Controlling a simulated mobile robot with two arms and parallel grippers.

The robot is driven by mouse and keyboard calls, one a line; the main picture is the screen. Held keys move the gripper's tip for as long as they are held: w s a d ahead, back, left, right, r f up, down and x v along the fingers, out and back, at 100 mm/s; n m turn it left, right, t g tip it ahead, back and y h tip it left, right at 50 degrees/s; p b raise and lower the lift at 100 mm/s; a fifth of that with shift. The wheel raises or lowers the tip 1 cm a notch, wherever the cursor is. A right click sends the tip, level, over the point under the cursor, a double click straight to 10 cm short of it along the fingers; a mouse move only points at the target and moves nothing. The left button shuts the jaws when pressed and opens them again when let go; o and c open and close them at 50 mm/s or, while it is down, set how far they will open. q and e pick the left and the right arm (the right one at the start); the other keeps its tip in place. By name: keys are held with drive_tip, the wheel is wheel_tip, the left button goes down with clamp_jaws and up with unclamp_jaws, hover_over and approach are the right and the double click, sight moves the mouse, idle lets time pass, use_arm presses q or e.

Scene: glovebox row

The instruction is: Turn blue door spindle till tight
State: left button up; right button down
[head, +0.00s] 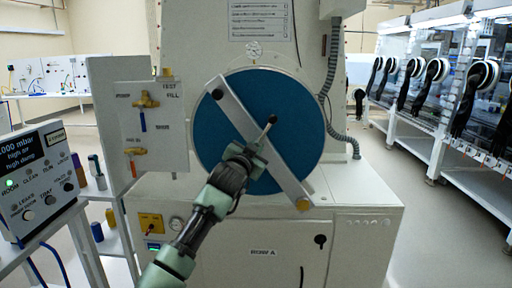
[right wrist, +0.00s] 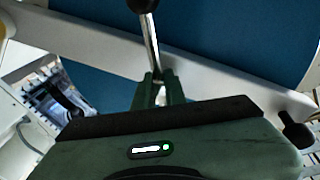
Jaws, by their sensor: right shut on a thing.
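The round blue door (head: 225,150) faces me on the white chamber, with a grey bar (head: 285,178) running diagonally across it from upper left to lower right. A metal spindle rod with a dark knob (head: 272,119) stands out near the bar's middle. My right gripper (head: 256,148) is shut on the spindle rod. In the right wrist view the rod (right wrist: 152,45) runs up from between the green fingers (right wrist: 158,92) to its black knob, and the blue door (right wrist: 230,30) lies behind. The gripper hides the rod's base. My left gripper is not in view.
A valve panel (head: 147,120) with brass valves is left of the door. A control box (head: 42,180) reading mbar stands at far left. A grey hose (head: 328,110) hangs to the right of the door. Gloveboxes (head: 470,90) line the right, with clear floor before them.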

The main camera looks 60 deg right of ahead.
drive_tip(key=shift+r+m, duration=0.1)
drive_tip(key=shift+m, duration=0.2)
drive_tip(key=c, duration=1.5)
unclamp_jaws()
drive_tip(key=a, duration=0.5)
drive_tip(key=s+a+b, duration=0.1)
drive_tip(key=a, duration=0.1)
drive_tip(key=shift+s+a, duration=0.1)
drive_tip(key=shift+a, duration=0.3)
